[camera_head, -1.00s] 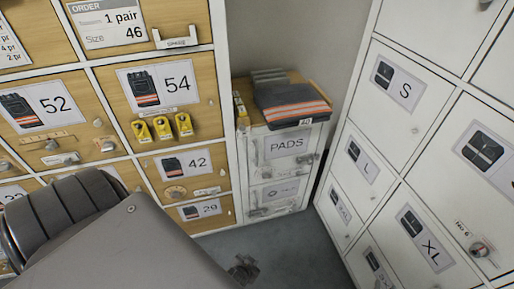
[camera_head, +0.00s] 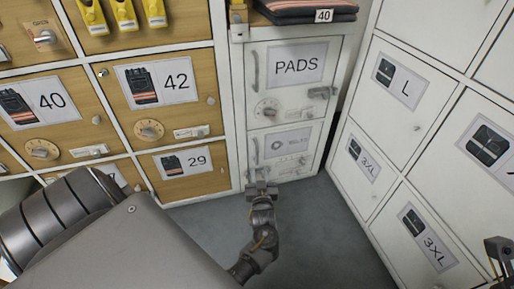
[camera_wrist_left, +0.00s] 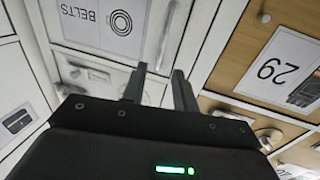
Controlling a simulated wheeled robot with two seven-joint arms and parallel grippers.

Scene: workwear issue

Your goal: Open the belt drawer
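The belt drawer (camera_head: 284,163) is the lower white front of the narrow cabinet and looks closed. Its label (camera_head: 287,142) is small in the head view; upside down in the left wrist view, the label (camera_wrist_left: 102,20) reads BELTS. A slim upright handle (camera_wrist_left: 166,36) shows beside that label. My left gripper (camera_head: 262,187) is in front of the drawer's lower left part. In the left wrist view its two fingers (camera_wrist_left: 159,88) are apart with nothing between them, pointing towards the handle. My right gripper (camera_head: 499,250) is partly in view at the lower right; its finger opening is unclear.
The PADS front (camera_head: 297,65) is above, with a dial and latch. Folded striped workwear (camera_head: 305,8) lies on top.

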